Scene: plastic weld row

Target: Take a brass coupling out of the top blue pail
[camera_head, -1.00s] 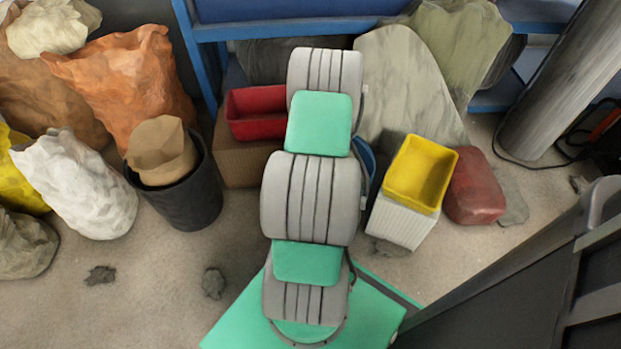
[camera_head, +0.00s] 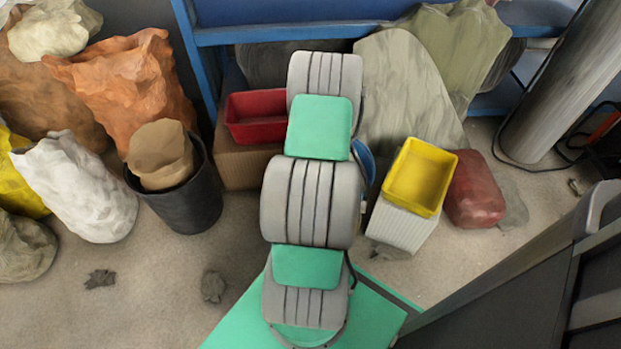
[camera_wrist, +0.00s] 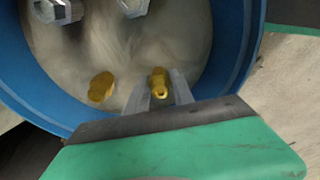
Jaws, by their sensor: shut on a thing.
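The blue pail (camera_wrist: 250,45) fills much of the wrist view, seen from above into its pale inside. My gripper (camera_wrist: 160,88) reaches over its near rim, with two grey fingers pointing into it. The fingers are shut on a small brass coupling (camera_wrist: 159,81). A second brass coupling (camera_wrist: 102,87) lies in the pail just left of the fingers. In the head view only a sliver of the blue pail (camera_head: 365,160) shows beside my arm; my gripper is hidden there.
Two grey metal nut-like parts (camera_wrist: 56,10) lie at the pail's far side. In the head view a yellow bin (camera_head: 421,176) on a white box stands right of my arm, beside a red sack (camera_head: 473,188). A red bin (camera_head: 257,115) on a cardboard box stands left.

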